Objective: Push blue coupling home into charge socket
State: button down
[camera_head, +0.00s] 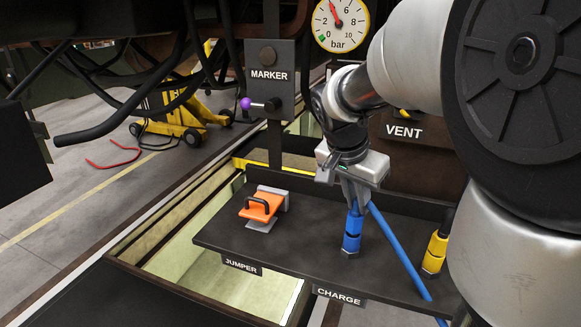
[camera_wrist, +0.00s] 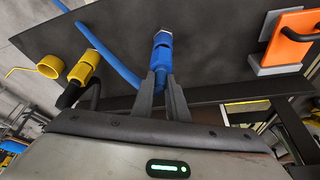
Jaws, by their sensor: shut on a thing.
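The blue coupling (camera_head: 352,232) stands roughly upright over the dark shelf (camera_head: 300,262), above the CHARGE label (camera_head: 340,297). My gripper (camera_head: 354,200) is above it, with its fingers closed on its upper part. In the wrist view the coupling (camera_wrist: 162,48) shows just beyond the fingertips of my gripper (camera_wrist: 160,82). A blue hose (camera_head: 400,250) runs close beside the coupling and down over the shelf's front edge. The charge socket cannot be told apart from the coupling's lower end, so how deep the coupling sits cannot be told.
An orange jumper plug (camera_head: 262,207) with a black handle is left on the shelf. A yellow coupling (camera_head: 436,252) stands to the right. A yellow ring (camera_wrist: 51,67) shows in the wrist view. The MARKER panel (camera_head: 268,70), its purple knob (camera_head: 246,103) and a bar gauge (camera_head: 341,24) are behind.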

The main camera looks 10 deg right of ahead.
jog(key=shift+f, duration=0.3)
jog(key=c, duration=1.7)
grip_release()
jog(key=shift+r, duration=0.1)
jog(key=shift+o, duration=0.2)
jog(key=p+v, duration=0.1)
jog(key=v, duration=1.6)
jog(key=shift+r, duration=0.2)
jog(key=shift+a, duration=0.1)
